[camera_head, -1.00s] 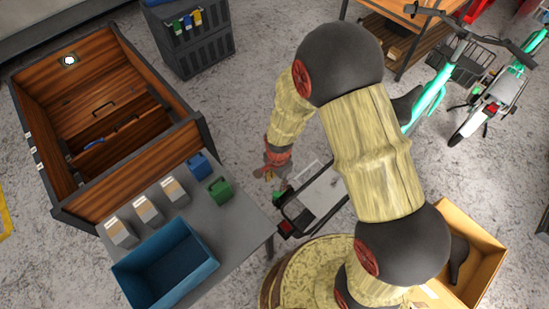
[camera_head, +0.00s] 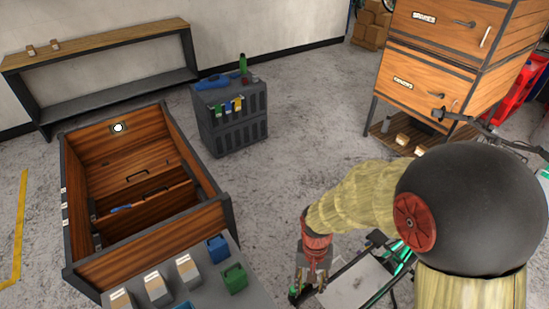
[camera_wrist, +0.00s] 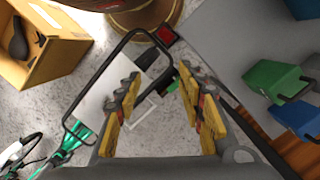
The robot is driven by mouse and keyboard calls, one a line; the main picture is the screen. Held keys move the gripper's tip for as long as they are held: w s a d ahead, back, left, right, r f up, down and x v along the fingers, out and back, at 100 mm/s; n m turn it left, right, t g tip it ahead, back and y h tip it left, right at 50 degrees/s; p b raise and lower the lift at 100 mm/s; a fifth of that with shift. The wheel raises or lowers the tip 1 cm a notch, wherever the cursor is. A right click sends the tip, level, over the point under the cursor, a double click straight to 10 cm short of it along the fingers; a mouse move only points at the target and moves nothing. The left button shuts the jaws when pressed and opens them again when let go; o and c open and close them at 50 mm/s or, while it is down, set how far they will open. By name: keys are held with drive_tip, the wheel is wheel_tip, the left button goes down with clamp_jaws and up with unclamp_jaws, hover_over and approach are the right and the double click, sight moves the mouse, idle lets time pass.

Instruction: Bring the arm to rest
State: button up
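My arm reaches in from the right in the head view, bent, with my gripper (camera_head: 312,278) hanging downward at its end. In the wrist view my gripper (camera_wrist: 158,98) shows two yellow fingers standing apart, with nothing held between them. It is above a bike's rear rack (camera_wrist: 100,98), which also shows in the head view (camera_head: 355,283). I cannot tell the exact height over it.
A cardboard box (camera_wrist: 55,50) shows in the wrist view.

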drive_tip(key=s+d+r+t, duration=0.1)
drive_tip(key=d+r+t, duration=0.1)
drive_tip(key=r, duration=0.7)
drive_tip(key=s+d+r+n+t+b, duration=0.1)
drive_tip(key=s+d+r+t, duration=0.1)
drive_tip(key=r, duration=0.7)
drive_tip(key=s+d+r+n+t, duration=0.1)
drive_tip(key=s+d+r+t, duration=0.1)
drive_tip(key=r, duration=0.8)
drive_tip(key=shift+s+d+t, duration=0.2)
drive_tip(key=shift+d+t, duration=0.6)
drive_tip(key=shift+d, duration=0.45)
